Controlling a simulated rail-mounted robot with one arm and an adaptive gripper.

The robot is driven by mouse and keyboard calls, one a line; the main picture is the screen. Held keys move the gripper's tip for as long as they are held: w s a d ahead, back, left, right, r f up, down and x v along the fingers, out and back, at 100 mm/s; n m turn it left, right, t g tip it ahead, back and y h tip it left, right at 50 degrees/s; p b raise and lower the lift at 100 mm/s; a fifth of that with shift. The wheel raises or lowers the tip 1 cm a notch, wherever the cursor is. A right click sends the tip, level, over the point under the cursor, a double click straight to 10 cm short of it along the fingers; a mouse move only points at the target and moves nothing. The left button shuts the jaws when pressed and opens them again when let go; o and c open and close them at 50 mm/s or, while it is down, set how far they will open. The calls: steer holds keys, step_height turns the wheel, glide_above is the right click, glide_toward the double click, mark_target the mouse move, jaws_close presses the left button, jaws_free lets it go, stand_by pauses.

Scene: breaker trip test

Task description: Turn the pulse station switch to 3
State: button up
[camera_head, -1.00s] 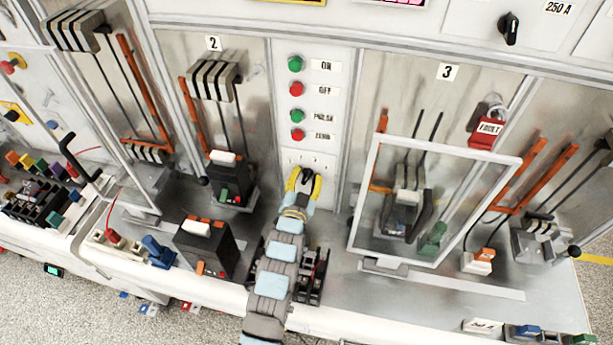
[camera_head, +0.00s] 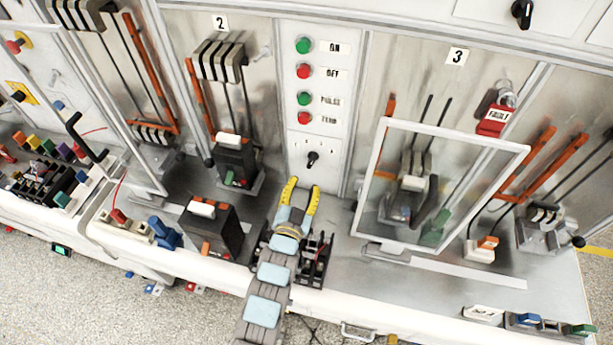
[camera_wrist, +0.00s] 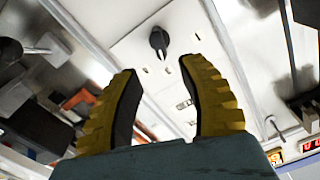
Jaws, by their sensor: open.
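The pulse station switch (camera_head: 312,158) is a small black rotary knob on the white panel, below the column of green and red buttons. In the wrist view the black knob (camera_wrist: 158,40) shows ahead of my fingers, with small marks around it too small to read. My gripper (camera_head: 304,183) has yellow fingers, spread open and empty, just below and in front of the knob in the head view. In the wrist view my gripper (camera_wrist: 158,75) frames the space under the knob, and neither finger touches it. The number the knob points to cannot be read.
Buttons labelled ON, OFF, PULSE and ZERO (camera_head: 303,82) run above the switch. A clear framed door (camera_head: 445,129) stands open at bay 3 on the right. A black breaker (camera_head: 210,228) stands on the bench at left.

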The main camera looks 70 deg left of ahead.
steer(key=shift+v, duration=1.3)
